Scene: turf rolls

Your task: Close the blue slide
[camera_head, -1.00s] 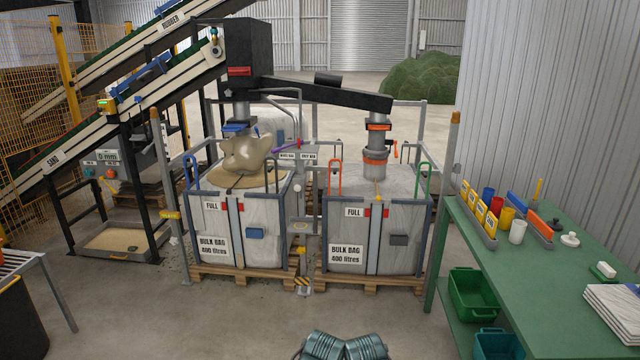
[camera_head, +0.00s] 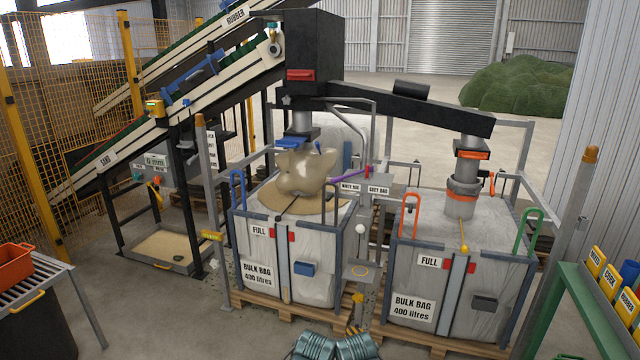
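A blue slide (camera_head: 288,144) sits at the bottom of the left spout (camera_head: 301,123), under the black chute box. It sticks out to the left of the spout. Its exact position in the spout is too small to tell. Below it, a bulging tan sleeve (camera_head: 304,172) hangs over the left bulk bag (camera_head: 262,283), and sand lies heaped around it. An orange slide (camera_head: 472,154) sits on the right spout above the other bulk bag (camera_head: 413,307). Teal ribbed parts that seem to be mine show at the bottom edge.
Both bags stand in framed pallets marked FULL, with a grey post (camera_head: 208,180) at the left corner. A green table (camera_head: 590,310) is at the lower right. A roller stand (camera_head: 42,290) with an orange crate (camera_head: 14,265) is at the left. Open floor lies in front left.

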